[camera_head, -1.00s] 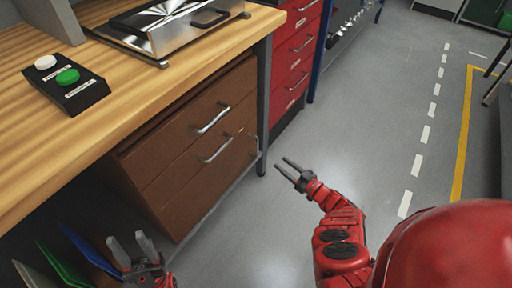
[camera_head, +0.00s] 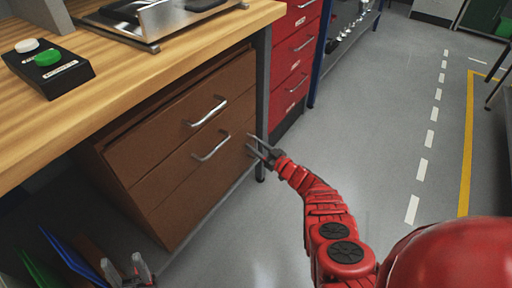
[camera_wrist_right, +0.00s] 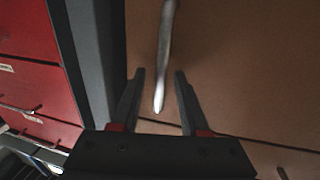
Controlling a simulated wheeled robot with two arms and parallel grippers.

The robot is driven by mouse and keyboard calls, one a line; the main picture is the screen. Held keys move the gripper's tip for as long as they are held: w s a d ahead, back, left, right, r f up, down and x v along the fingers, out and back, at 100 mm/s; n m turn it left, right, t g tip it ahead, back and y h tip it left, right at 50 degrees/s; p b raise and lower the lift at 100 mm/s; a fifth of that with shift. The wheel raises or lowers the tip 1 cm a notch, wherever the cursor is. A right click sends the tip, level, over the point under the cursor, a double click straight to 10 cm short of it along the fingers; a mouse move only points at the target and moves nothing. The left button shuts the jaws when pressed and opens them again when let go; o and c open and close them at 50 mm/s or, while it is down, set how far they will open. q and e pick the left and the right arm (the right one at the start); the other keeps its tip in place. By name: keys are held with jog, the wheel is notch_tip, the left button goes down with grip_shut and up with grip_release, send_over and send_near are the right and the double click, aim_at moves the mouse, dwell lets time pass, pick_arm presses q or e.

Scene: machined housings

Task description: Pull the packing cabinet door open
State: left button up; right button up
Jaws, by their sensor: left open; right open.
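The brown wooden cabinet (camera_head: 185,175) stands under the workbench, its front closed. Two silver bar handles show on its front, an upper one (camera_head: 207,111) and a lower one (camera_head: 212,147). My right gripper (camera_head: 252,143) is open at the front's right edge, by the table leg. In the right wrist view a light bar handle (camera_wrist_right: 165,50) runs lengthwise between my open right fingers (camera_wrist_right: 160,72), which do not visibly touch it. In the head view this handle is hard to make out behind the gripper. My left gripper (camera_head: 123,260) is open and empty, low at the bottom left.
The wooden benchtop (camera_head: 120,80) overhangs the cabinet and carries a black box with white and green buttons (camera_head: 47,66) and a metal tray (camera_head: 160,22). A grey table leg (camera_head: 263,95) and red drawers (camera_head: 294,60) stand to the right.

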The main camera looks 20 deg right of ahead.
jog(key=shift+c, duration=0.2)
grip_shut()
dwell(1.1)
